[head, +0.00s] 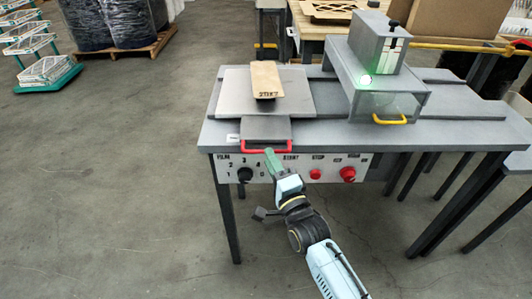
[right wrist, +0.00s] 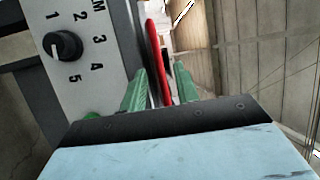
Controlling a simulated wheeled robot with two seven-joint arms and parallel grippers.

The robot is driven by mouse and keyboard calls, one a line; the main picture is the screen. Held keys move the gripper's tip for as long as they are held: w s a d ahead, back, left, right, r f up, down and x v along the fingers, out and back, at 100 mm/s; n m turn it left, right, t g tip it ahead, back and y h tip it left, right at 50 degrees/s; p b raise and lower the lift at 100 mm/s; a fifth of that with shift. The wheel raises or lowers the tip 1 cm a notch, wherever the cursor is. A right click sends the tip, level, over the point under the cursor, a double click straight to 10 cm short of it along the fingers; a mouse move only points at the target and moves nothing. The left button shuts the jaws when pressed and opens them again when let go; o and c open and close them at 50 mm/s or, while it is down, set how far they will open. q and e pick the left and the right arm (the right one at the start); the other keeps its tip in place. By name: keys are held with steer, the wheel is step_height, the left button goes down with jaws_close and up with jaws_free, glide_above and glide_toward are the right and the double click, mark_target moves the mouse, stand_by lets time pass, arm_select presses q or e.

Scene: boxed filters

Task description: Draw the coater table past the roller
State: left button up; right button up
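The coater table is a flat grey sliding plate (head: 235,98) at the left of the grey bench, with a red bar handle (head: 267,151) at its front edge. A tan board (head: 266,78) with dark lettering lies on it, on a small dark support. The roller unit (head: 378,75) is a grey housing to the right; its roller is hidden. My right gripper (head: 271,160) is at the red handle. In the right wrist view its green fingers (right wrist: 162,88) stand either side of the red handle (right wrist: 154,55), with slight gaps showing. My left gripper is out of view.
A control panel (head: 270,169) with a black dial (head: 244,175) and red buttons is below the handle, close to my right gripper. A yellow handle (head: 389,120) is on the roller unit. Bare floor (head: 110,200) lies left and in front of the bench.

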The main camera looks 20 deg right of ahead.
steer(key=shift+x, duration=1.9)
jaws_close()
